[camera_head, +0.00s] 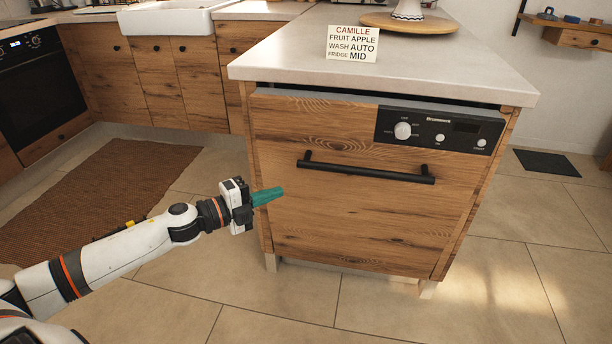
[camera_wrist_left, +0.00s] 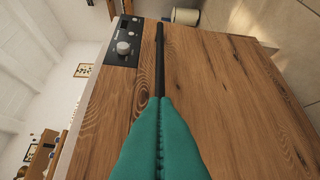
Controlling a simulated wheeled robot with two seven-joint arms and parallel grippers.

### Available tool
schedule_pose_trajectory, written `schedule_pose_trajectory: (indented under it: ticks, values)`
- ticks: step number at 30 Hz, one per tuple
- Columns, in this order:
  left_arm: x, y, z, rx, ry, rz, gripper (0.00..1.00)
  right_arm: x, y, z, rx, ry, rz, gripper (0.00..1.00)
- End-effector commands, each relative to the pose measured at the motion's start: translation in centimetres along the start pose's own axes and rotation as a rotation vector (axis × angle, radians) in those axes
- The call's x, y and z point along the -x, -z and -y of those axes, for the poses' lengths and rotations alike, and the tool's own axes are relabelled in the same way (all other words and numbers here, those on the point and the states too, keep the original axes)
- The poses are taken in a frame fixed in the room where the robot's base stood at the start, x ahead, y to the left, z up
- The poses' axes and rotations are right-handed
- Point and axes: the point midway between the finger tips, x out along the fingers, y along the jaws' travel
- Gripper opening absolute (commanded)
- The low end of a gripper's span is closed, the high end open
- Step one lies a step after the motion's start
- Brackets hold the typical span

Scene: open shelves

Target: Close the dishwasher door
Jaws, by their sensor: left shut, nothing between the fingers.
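The dishwasher door (camera_head: 345,215) is a wooden panel with a black control strip (camera_head: 437,131) and a black bar handle (camera_head: 366,172). It stands almost upright under the counter. Its grey top edge and a dark gap show below the worktop, so it looks slightly ajar. My left gripper (camera_head: 280,192), with green fingers, is shut and empty at the left part of the door, left of the handle and a little lower. In the left wrist view the shut fingers (camera_wrist_left: 161,102) point at the door panel (camera_wrist_left: 215,90), and the handle (camera_wrist_left: 160,62) runs beyond the tips. Contact cannot be told. My right gripper is out of view.
The worktop (camera_head: 470,72) overhangs the door and carries a sign card (camera_head: 351,43) and a round wooden board (camera_head: 445,25). An oven (camera_head: 40,90) and cabinets stand at the left, with a brown rug (camera_head: 95,200) before them. The tiled floor (camera_head: 370,310) in front is clear.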

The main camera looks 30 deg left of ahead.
Motion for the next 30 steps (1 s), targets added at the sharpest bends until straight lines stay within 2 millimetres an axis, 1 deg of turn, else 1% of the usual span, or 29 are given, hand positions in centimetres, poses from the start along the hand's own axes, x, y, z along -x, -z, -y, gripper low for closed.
schedule_pose_trajectory:
  ticks: [5, 11, 21, 22, 24, 30]
  values:
    - [-2.1, 0.1, -0.2, -0.004, -0.004, 0.001, 0.0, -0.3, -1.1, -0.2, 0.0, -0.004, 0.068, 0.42]
    - [-4.6, 0.1, -0.3, -0.004, -0.004, 0.001, 0.0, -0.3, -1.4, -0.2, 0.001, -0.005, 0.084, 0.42]
    - [-9.5, 0.1, -0.3, -0.003, -0.003, 0.001, 0.0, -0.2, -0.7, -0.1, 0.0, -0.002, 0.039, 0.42]
    - [-9.8, 0.6, -0.1, -0.003, -0.003, -0.001, 0.0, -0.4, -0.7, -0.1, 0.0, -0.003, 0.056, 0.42]
    - [-10.5, 1.4, 0.0, -0.004, -0.003, -0.002, 0.0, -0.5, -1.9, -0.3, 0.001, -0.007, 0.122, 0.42]
    - [-11.8, 2.6, 0.0, -0.001, -0.001, 0.001, 0.0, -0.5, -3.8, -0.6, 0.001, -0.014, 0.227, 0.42]
